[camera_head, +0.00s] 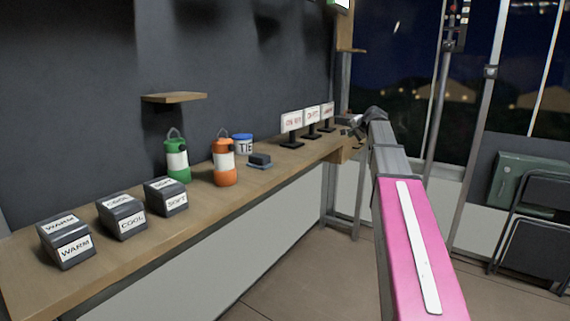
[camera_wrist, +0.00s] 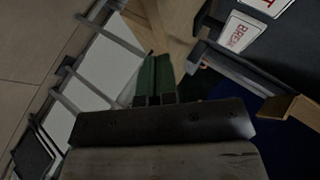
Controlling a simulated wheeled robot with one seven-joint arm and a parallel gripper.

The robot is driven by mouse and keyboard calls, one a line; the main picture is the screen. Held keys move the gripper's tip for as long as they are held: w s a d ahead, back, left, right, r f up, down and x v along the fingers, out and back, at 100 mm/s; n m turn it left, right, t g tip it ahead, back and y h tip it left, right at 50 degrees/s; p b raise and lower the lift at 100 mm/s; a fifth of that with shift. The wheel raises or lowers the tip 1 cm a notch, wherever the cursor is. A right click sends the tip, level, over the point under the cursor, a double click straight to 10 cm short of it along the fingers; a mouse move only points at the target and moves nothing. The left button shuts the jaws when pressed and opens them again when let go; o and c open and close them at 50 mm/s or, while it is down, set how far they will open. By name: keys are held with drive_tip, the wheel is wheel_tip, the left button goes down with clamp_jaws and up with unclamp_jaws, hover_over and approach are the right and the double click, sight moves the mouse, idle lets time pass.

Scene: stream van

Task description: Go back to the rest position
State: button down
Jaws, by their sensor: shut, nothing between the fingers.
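My arm reaches away from the camera, with a pink link in front and grey links beyond. My gripper (camera_head: 350,122) is small and dark at the far end of the arm, near the far end of the wooden counter (camera_head: 215,203). In the wrist view, the gripper's two greenish fingers (camera_wrist: 155,72) lie side by side, shut and empty. The wrist picture is tilted and dark. I cannot tell whether the gripper touches the counter.
Labelled boxes (camera_head: 121,217), a green lantern (camera_head: 177,160), an orange lantern (camera_head: 224,163), a blue-lidded tub (camera_head: 243,144), a dark block (camera_head: 259,161) and small signs (camera_head: 312,120) stand on the counter. A shelf (camera_head: 175,97) is above. Folding chairs (camera_head: 535,235) stand right. Floor is clear below.

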drive_tip(key=s+a+f+n+g+h, duration=0.1)
drive_tip(key=s+a+f+n+g, duration=0.15)
drive_tip(key=s+f, duration=0.8)
drive_tip(key=s+a+f+n+g+h, duration=0.15)
drive_tip(key=s+a+f, duration=0.4)
drive_tip(key=f, duration=0.75)
drive_tip(key=s+a+f+n+g, duration=0.1)
drive_tip(key=s+f+n+g, duration=0.15)
drive_tip(key=s+f, duration=0.85)
drive_tip(key=s+a+f+n+g+h, duration=0.1)
drive_tip(key=s+f+n+g, duration=0.2)
drive_tip(key=s+f, duration=0.6)
drive_tip(key=s, duration=0.3)
drive_tip(key=shift+s+a+f+g, duration=0.2)
drive_tip(key=shift+s+a+g, duration=0.05)
drive_tip(key=shift+a+g, duration=0.1)
drive_tip(key=shift+h, duration=0.25)
